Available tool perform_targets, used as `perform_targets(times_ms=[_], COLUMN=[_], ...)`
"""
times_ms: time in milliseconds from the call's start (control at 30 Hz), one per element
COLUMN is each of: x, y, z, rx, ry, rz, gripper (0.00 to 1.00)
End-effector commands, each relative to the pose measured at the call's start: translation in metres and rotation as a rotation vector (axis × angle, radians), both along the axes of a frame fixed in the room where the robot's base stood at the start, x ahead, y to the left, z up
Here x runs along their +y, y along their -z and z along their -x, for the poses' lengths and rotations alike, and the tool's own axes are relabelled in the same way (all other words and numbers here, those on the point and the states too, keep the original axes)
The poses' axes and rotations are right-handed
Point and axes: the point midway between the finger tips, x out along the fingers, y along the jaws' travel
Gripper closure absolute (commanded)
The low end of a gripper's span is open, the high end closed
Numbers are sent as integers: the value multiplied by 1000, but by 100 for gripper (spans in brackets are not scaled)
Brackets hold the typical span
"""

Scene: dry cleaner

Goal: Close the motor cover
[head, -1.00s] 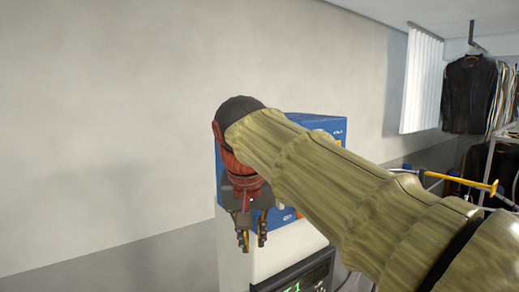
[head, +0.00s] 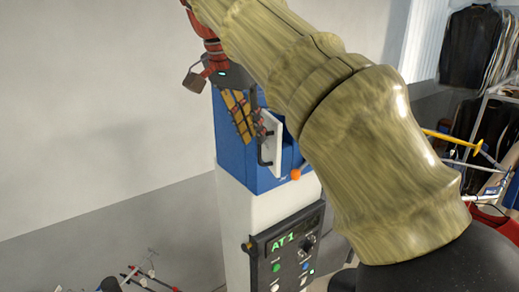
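The motor unit is a blue box (head: 236,160) on a white pedestal. A white panel with a dark handle (head: 264,152), which looks like the motor cover (head: 272,138), stands steeply tilted at the box's open front. A dark recess shows to its right. My gripper (head: 247,127) points down and to the right, just left of the panel. Its gold fingers lie close together in this view, and I cannot tell the gap between them or whether they touch the panel. My arm hides the upper right of the box.
An orange knob (head: 296,174) sticks out at the box's lower right. Below is a control panel (head: 287,248) reading "AT 1". Hanging clothes (head: 468,55) and a rack stand at the right. Bare wall (head: 100,120) lies left. Thin rods show at the lower left.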

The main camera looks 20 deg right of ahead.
Motion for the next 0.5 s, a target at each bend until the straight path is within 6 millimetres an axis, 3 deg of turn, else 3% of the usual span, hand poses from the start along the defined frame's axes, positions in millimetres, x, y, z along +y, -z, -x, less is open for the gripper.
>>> perform_targets(times_ms=[300,500], x=[-15,-18], y=[43,54], z=[-9,-12], rx=[2,-1], ry=[-1,-3], rz=[0,-1], gripper=[85,85])
